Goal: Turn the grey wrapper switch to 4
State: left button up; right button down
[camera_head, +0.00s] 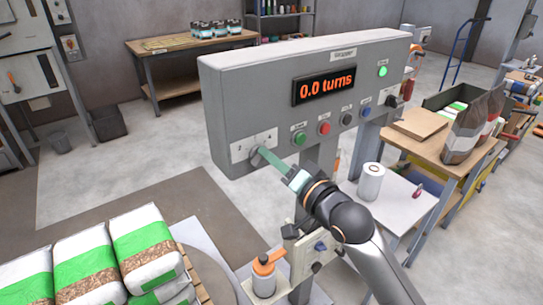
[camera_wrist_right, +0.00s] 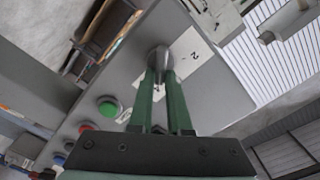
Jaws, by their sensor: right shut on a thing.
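The grey wrapper switch (camera_head: 257,157) is on the lower left of the grey control panel's front, over a white label plate (camera_head: 240,150). The display (camera_head: 324,86) reads "0.0 turns". My right gripper (camera_head: 263,153) reaches the switch from the right, with its green fingers shut on it. In the right wrist view the rounded grey switch (camera_wrist_right: 160,56) is between the tips of the two green fingers (camera_wrist_right: 160,75). A "2" shows on the label beside it; the fingers and switch hide part of the label. My left gripper is not in view.
Green (camera_head: 299,138), red (camera_head: 324,129) and other buttons line the panel to the right of the switch. A green lamp (camera_head: 383,71) is lit at upper right. Filled bags (camera_head: 147,240) are stacked at lower left. An orange-topped bottle (camera_head: 264,277) stands below the panel.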

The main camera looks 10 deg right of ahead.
jog(key=c, duration=0.9)
grip_release()
jog(key=shift+o, duration=0.2)
jog(key=shift+s, duration=0.1)
jog(key=b+v, duration=0.1)
jog(key=v, duration=1.1)
jog(key=shift+s+d+f, duration=0.1)
jog(key=shift+s, duration=0.05)
